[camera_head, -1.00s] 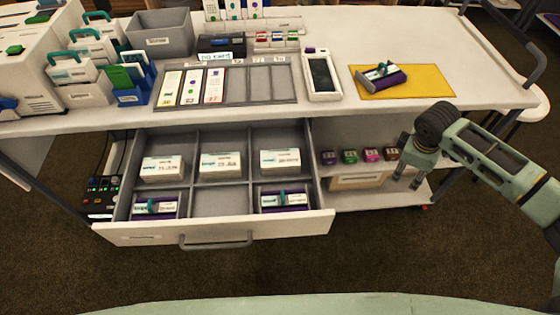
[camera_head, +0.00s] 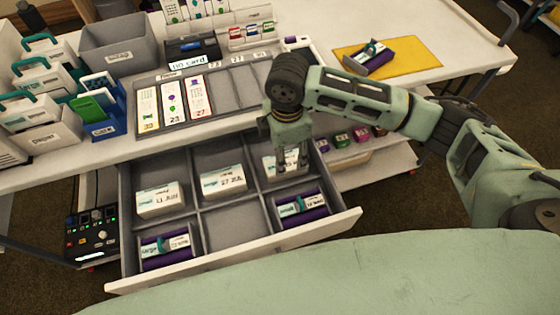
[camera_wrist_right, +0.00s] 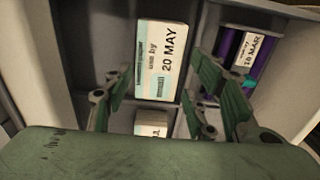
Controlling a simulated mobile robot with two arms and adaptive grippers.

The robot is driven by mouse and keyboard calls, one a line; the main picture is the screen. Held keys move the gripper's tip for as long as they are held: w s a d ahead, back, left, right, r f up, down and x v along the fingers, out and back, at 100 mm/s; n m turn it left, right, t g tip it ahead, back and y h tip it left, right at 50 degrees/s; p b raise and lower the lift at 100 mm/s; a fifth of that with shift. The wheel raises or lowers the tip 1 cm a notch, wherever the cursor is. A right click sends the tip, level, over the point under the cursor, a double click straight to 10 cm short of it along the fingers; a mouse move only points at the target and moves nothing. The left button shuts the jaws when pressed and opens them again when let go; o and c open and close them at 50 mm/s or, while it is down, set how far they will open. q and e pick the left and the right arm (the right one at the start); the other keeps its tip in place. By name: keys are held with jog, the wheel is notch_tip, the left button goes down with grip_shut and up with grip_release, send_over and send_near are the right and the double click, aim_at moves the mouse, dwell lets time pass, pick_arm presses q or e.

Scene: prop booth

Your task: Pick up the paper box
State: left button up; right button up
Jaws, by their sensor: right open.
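White paper boxes with date labels sit in the back row of the open drawer (camera_head: 240,248). The left box (camera_head: 160,198) and middle box (camera_head: 223,180) are clear in the head view; the right box (camera_head: 270,166) is partly hidden by my right gripper (camera_head: 291,166). In the right wrist view, a box labelled 20 MAY (camera_wrist_right: 163,50) lies between the gripper's two open fingers (camera_wrist_right: 165,88), with a second box (camera_wrist_right: 151,124) lower down. I cannot tell whether the fingers touch it. My left gripper is not in view.
Purple packs lie in the drawer's front-left (camera_head: 166,245) and front-right (camera_head: 301,206) compartments; the front-middle one is empty. Behind stand a card tray (camera_head: 236,92), a grey bin (camera_head: 125,47) and a yellow mat (camera_head: 412,55) on the white cart top.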

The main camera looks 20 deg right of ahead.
aim_at(286, 161)
jog(key=shift+s+d+f, duration=0.1)
jog(key=shift+d+f, duration=0.05)
jog(key=shift+f, duration=0.45)
notch_tip(286, 161, down, 3)
jog(key=shift+r, duration=0.15)
jog(key=shift+w+f, duration=0.2)
jog(key=shift+f, duration=0.5)
jog(key=shift+c, duration=0.4)
jog(key=c, duration=0.3)
notch_tip(286, 161, up, 4)
jog(key=shift+w+r, duration=0.1)
jog(key=shift+r, duration=0.15)
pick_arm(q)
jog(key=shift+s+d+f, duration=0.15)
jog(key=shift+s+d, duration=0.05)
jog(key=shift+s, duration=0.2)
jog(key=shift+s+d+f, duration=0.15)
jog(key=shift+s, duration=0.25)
pick_arm(e)
jog(key=d+r, duration=0.2)
jog(key=d, duration=0.1)
jog(key=d+r, duration=0.2)
jog(key=d, duration=0.2)
jog(key=d+r, duration=0.2)
jog(key=d, duration=0.2)
jog(key=shift+w+d+r, duration=0.2)
jog(key=shift+w+r, duration=0.1)
jog(key=shift+w, duration=0.1)
